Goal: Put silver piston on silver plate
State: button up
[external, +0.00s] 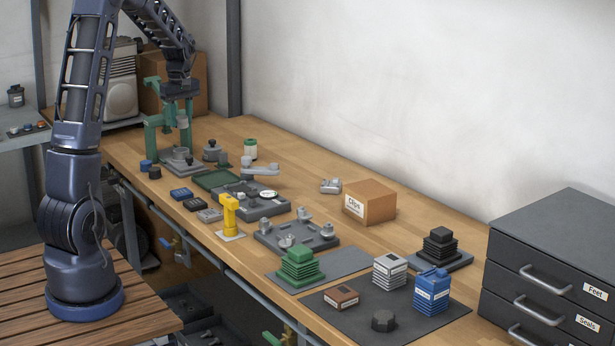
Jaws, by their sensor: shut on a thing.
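My gripper (181,98) points down at the back left of the workbench, over the green press (152,132). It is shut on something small. A small silvery part (183,120) shows just below the fingers; it is too small to tell whether this is the silver piston or part of the press. A grey plate (268,238) in the middle of the bench bears several small silvery-grey pieces. Another grey plate with a round fitting (181,158) lies under the press. I cannot tell which plate is the silver plate.
A yellow stand (229,215), a green tray (216,180) and a dark block assembly (250,205) crowd the middle. A cardboard box (370,202) stands near the wall. Stacked parts and a dark mat (345,325) lie in front, with drawers (545,265) at right. Bench along the wall is mostly clear.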

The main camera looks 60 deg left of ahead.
aim_at(210, 213)
jog(key=s+d+m, duration=0.2)
jog(key=d+m, duration=0.1)
jog(key=d, duration=1.6)
notch_tip(210, 213, down, 19)
jog(key=shift+w+a+f, duration=0.15)
jog(key=shift+f, duration=0.05)
jog(key=shift+f, duration=0.15)
jog(key=o, duration=1)
